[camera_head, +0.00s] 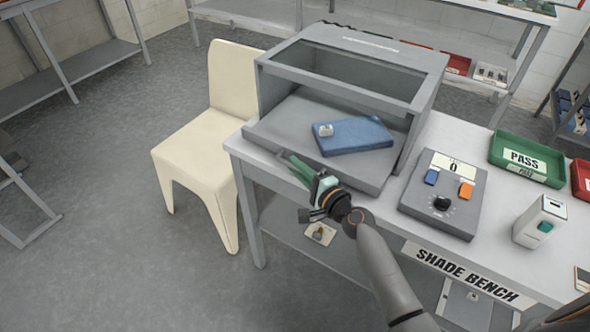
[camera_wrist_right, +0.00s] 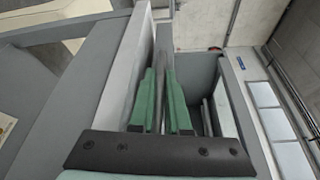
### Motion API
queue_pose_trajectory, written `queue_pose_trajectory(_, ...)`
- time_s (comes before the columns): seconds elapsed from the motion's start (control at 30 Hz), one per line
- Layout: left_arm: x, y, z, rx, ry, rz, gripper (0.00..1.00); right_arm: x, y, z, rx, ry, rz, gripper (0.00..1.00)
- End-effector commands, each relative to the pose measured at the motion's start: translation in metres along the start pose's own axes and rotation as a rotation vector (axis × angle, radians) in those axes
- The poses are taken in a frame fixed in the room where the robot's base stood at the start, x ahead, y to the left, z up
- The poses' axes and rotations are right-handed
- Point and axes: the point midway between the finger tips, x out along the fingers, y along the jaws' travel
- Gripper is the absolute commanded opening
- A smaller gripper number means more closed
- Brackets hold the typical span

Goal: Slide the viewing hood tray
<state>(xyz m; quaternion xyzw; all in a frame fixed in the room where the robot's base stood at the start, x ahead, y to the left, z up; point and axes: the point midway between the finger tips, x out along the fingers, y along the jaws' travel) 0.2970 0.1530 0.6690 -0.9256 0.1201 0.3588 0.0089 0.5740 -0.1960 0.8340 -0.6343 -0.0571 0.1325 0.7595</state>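The viewing hood (camera_head: 350,62) is a grey box with a dark window on top, standing on the bench. Its grey tray (camera_head: 290,135) sticks out of the open front towards me. A blue folded cloth (camera_head: 350,136) with a small white object (camera_head: 326,130) lies on the tray. My right gripper (camera_head: 293,165), with green fingers, is at the tray's front edge. In the right wrist view the fingers (camera_wrist_right: 160,105) sit on both sides of a thin grey lip, close against it. My left gripper is not in view.
The bench (camera_head: 455,135) also holds a grey control box (camera_head: 443,195), a green PASS tray (camera_head: 527,158) and a white device (camera_head: 540,222), all right of the hood. A cream chair (camera_head: 205,130) stands close to the bench's left end. The floor in front is clear.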

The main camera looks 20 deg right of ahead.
Motion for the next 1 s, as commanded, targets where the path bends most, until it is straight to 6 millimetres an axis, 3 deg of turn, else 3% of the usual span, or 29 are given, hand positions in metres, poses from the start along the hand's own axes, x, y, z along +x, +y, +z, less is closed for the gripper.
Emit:
queue_pose_trajectory(0.03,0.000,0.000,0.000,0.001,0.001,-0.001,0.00,0.000,0.001,0.000,0.001,0.001,0.001,0.19)
queue_pose_trajectory(0.27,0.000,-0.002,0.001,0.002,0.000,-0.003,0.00,0.000,0.001,0.000,0.001,0.001,0.000,0.45)
queue_pose_trajectory(0.6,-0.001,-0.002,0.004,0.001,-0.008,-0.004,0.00,-0.005,0.001,0.000,0.001,0.001,0.000,0.45)
queue_pose_trajectory(0.77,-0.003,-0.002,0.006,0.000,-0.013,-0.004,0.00,-0.026,0.001,0.000,0.001,0.001,0.002,0.45)
queue_pose_trajectory(1.0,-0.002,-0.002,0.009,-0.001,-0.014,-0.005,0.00,-0.075,0.003,0.000,0.000,0.001,0.004,0.45)
